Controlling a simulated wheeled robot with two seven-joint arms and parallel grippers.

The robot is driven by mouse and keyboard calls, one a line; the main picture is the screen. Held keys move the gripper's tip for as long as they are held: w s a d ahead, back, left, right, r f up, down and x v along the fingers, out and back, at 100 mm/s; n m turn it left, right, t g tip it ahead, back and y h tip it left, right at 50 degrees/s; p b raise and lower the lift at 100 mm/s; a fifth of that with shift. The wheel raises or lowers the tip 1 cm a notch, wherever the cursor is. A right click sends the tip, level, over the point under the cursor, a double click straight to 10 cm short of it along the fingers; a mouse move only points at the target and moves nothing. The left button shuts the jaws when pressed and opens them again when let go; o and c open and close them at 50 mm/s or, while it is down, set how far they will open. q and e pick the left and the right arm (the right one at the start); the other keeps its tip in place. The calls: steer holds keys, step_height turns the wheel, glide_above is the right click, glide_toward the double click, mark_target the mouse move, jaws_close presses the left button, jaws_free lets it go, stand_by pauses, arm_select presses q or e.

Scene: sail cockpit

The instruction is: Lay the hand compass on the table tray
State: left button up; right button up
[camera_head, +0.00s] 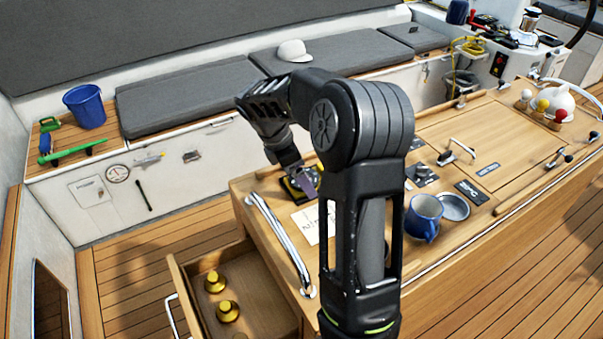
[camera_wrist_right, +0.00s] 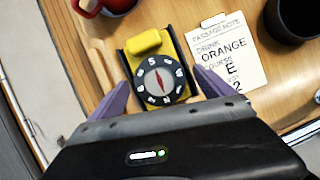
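The hand compass is yellow and black with a round dial; it shows in the right wrist view (camera_wrist_right: 157,80) and partly in the head view (camera_head: 291,192). It sits at the left end of the wooden table (camera_head: 262,181), on or in a dark base. My right gripper (camera_wrist_right: 162,88) points down at it, one purple finger on each side, with gaps showing. It is open; in the head view my right gripper (camera_head: 300,180) is partly hidden by my arm. I cannot clearly pick out a separate table tray. My left gripper is not in view.
A passage note (camera_wrist_right: 228,55) lies beside the compass, with a dark cup (camera_wrist_right: 296,18) and a red object (camera_wrist_right: 100,5) near. A blue mug (camera_head: 424,220) and round dish (camera_head: 453,206) stand to the right. A drawer (camera_head: 258,300) is open; a steel rail (camera_head: 280,240) edges the table.

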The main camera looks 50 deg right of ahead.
steer(key=shift+o, duration=0.3)
steer(key=shift+r, duration=0.1)
steer(key=v, duration=0.6)
steer(key=shift+w+b, duration=0.1)
steer(key=shift+b, duration=0.3)
steer(key=p+v, duration=0.4)
steer(key=v, duration=0.2)
